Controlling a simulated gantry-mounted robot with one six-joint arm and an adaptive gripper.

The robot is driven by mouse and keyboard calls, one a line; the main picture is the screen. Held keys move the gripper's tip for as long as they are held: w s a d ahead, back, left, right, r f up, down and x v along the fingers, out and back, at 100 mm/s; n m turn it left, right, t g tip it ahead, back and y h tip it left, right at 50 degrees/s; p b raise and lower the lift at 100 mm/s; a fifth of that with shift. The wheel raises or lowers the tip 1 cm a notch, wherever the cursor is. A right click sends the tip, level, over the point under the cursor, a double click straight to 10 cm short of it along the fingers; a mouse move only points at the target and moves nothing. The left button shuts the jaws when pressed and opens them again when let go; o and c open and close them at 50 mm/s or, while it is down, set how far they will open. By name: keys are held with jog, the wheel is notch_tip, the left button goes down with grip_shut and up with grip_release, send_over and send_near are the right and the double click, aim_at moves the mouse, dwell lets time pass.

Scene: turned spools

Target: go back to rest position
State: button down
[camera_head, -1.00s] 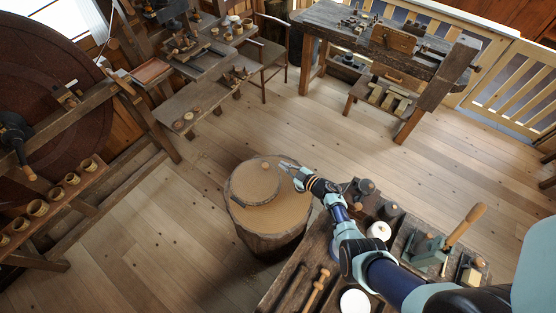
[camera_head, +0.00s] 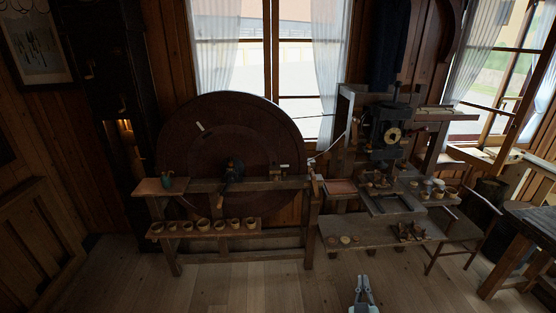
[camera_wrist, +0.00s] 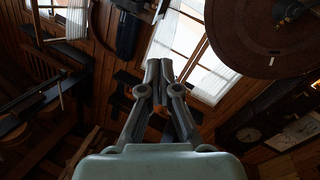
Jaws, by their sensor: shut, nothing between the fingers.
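My gripper (camera_head: 363,283) shows at the bottom edge of the head view, pointing up, over the floor in front of the benches. In the wrist view my gripper (camera_wrist: 160,68) has its two grey fingers together at the tips, with nothing between them. It touches nothing that I can see. The rest of my arm is out of the head view.
A lathe bench with a large dark wheel (camera_head: 228,125) stands by the window. Several small cups stand on its low shelf (camera_head: 270,231). A workbench (camera_head: 378,228) with small parts stands right of it. The wooden floor (camera_head: 240,289) in front is clear.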

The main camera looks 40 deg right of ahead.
jog(key=w+a+r+n+t+y, duration=0.1)
jog(key=w+a+r+y, duration=0.25)
jog(key=a, duration=0.55)
jog(key=w+a+r+t+y, duration=0.1)
jog(key=w+a+r+y, duration=0.2)
jog(key=a, duration=0.7)
jog(key=w+a+r+n+t+y, duration=0.1)
jog(key=w+a+r, duration=0.3)
jog(key=a, duration=0.5)
jog(key=s+a+r+n+y, duration=0.1)
jog(key=a+y, duration=0.3)
jog(key=a, duration=0.6)
jog(key=s+a+n+y, duration=0.3)
jog(key=a+n+y, duration=0.1)
jog(key=a, duration=0.7)
jog(key=shift+a+r+t, duration=0.3)
jog(key=shift+r, duration=0.05)
